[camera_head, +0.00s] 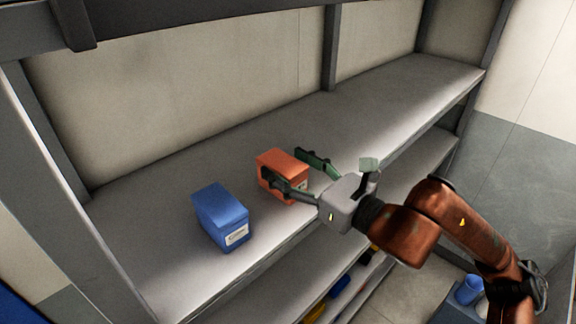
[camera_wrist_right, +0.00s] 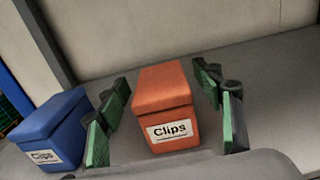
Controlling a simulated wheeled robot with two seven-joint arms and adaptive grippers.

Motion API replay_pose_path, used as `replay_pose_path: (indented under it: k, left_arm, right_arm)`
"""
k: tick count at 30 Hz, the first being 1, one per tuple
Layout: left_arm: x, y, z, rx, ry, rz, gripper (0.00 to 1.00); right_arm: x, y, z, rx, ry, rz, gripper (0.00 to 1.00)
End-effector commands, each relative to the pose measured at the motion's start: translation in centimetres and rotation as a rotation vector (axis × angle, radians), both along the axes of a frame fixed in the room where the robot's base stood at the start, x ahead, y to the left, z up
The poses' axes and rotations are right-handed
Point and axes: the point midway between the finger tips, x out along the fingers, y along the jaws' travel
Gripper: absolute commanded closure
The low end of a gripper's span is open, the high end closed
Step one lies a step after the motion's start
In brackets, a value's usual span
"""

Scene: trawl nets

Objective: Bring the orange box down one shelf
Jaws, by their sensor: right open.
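The orange box (camera_head: 283,165) stands on the upper grey shelf (camera_head: 345,135). In the right wrist view the orange box (camera_wrist_right: 164,105) shows a white "Clips" label on its near face. My right gripper (camera_head: 285,172) is open, with one green finger on each side of the orange box. In the right wrist view the right gripper's fingers (camera_wrist_right: 165,115) stand apart from the box's sides, with gaps visible. My left gripper is not in view. A lower shelf (camera_head: 415,160) shows below the upper one.
A blue box (camera_head: 222,215) labelled "Clips" stands left of the orange box, close to the gripper's left finger. Dark uprights (camera_head: 330,50) frame the shelving. The upper shelf is clear to the right. A blue cup-like item (camera_head: 468,290) sits at lower right.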

Motion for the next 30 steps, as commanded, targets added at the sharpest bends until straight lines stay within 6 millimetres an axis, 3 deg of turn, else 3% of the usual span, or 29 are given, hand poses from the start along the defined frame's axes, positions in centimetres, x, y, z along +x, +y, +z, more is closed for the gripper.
replay_pose_path:
  k: [5,21,30]
  left_arm:
    - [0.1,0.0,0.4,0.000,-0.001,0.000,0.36]
    - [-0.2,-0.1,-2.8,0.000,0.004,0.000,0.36]
    - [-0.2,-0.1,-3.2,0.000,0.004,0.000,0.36]
  right_arm:
    - [0.0,0.0,0.3,0.000,0.000,0.000,0.40]
    - [-7.0,-7.2,-0.1,-0.001,0.001,-0.003,0.40]
    - [-8.5,-8.5,0.1,-0.001,-0.001,0.000,0.40]
